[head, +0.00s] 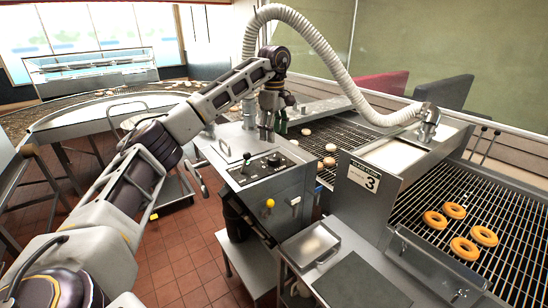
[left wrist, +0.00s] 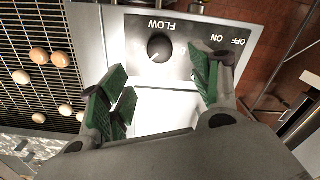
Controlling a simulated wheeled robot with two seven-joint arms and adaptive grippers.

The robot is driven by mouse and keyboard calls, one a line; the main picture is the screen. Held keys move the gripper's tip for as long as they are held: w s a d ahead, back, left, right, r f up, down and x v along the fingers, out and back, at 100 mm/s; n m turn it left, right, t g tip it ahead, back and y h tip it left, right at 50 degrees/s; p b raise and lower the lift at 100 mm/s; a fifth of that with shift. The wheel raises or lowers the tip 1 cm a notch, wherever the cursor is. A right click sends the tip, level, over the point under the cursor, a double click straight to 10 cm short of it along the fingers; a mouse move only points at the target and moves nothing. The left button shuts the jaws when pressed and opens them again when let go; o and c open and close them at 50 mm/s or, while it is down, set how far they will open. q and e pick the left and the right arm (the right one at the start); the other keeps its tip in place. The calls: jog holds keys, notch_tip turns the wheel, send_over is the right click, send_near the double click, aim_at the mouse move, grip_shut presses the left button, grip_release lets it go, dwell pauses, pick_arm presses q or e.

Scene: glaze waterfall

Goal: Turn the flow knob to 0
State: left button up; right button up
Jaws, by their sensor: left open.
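The flow knob (head: 275,160) is a round black dial on the slanted grey control panel (head: 252,173). In the left wrist view the knob (left wrist: 160,47) appears below the upside-down FLOW label, with a small pale mark at its lower left. Scale numbers around it are not legible. My left gripper (head: 272,125) hangs pointing down above the machine, behind the panel in the head view. Its green-padded fingers are spread with nothing between them, and they also show in the left wrist view (left wrist: 160,90), apart from the knob. My right gripper is not in view.
An ON/OFF label (left wrist: 228,40) and a switch lever (head: 246,158) are beside the knob. A yellow ball-shaped knob (head: 269,203) is on the cabinet front. A ribbed white hose (head: 320,45) arches overhead. Ring doughnuts (head: 464,248) lie on the right wire conveyor (head: 515,255).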

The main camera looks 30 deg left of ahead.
aim_at(274, 157)
pick_arm(q)
notch_tip(274, 157, down, 8)
jog(key=shift+r+p, duration=0.2)
jog(key=shift+p, duration=0.2)
jog(key=shift+f, duration=1)
jog(key=c, duration=1)
jog(key=shift+c, duration=0.2)
